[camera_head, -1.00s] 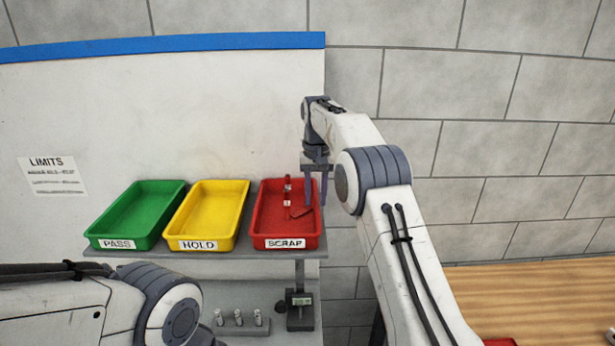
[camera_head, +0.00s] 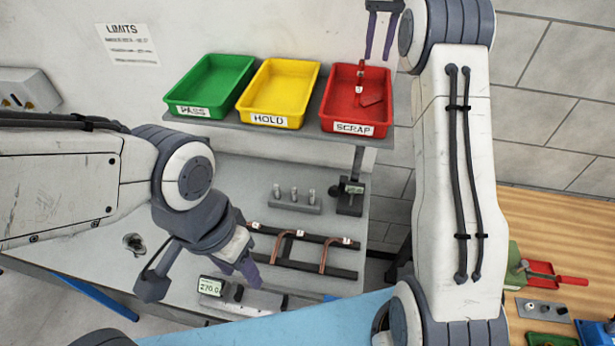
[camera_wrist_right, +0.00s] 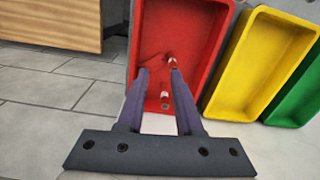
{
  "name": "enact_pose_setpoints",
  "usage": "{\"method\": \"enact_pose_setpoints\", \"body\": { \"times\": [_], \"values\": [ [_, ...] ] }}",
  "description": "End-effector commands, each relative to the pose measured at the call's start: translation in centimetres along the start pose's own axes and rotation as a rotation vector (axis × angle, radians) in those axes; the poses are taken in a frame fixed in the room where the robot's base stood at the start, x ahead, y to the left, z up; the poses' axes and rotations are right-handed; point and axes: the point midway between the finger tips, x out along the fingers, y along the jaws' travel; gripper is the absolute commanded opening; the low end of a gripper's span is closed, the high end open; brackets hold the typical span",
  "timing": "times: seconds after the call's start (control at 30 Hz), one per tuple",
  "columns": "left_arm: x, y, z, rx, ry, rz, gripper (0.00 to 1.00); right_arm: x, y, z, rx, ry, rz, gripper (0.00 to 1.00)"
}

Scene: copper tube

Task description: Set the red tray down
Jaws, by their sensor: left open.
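The red tray (camera_head: 342,108), labelled SCRAP, rests at the right end of the shelf. It holds a thin reddish piece with white bands (camera_head: 361,77) and a small flat red piece (camera_head: 372,101). My right gripper (camera_head: 378,55) is above the tray's far edge, its fingers apart. My left gripper (camera_head: 243,282) is open, low over the lower bench near a digital gauge (camera_head: 211,286).
The yellow HOLD tray (camera_head: 282,90) and green PASS tray (camera_head: 207,85) stand left of the red tray on the grey shelf (camera_head: 240,131). Below are a rack with copper tubes (camera_head: 297,255), a block with pegs (camera_head: 294,205) and a dark stand (camera_head: 350,200). A wooden bench with tools is at right.

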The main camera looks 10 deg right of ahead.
Motion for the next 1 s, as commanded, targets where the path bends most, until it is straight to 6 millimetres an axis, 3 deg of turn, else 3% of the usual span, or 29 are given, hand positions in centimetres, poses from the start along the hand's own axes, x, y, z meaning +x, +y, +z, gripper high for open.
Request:
{"method": "enact_pose_setpoints", "body": {
  "times": [0.03,0.2,0.37,0.5,0.73,0.9,1.0],
  "values": [
    [0.0,0.0,0.0,0.000,0.000,0.000,0.50,-0.3,-2.4,1.2,-0.050,0.000,-0.004,0.34],
    [0.0,0.0,0.0,0.000,0.000,0.000,0.50,-0.1,-8.9,5.8,-0.203,0.006,-0.018,0.34],
    [0.0,0.0,0.0,0.000,0.000,0.000,0.50,0.9,-13.6,11.6,-0.343,0.009,-0.032,0.34],
    [0.0,0.0,0.0,0.000,0.000,0.000,0.50,2.2,-16.4,17.6,-0.464,0.010,-0.045,0.34],
    [0.0,0.0,0.0,0.000,0.000,0.000,0.50,5.5,-17.7,28.2,-0.655,0.010,-0.062,0.34],
    [0.0,0.0,0.0,0.000,0.000,0.000,0.50,8.7,-16.2,35.8,-0.791,0.009,-0.074,0.34],
    [0.0,0.0,0.0,0.000,0.000,0.000,0.50,10.5,-14.7,39.3,-0.857,0.009,-0.079,0.34]
  ]
}}
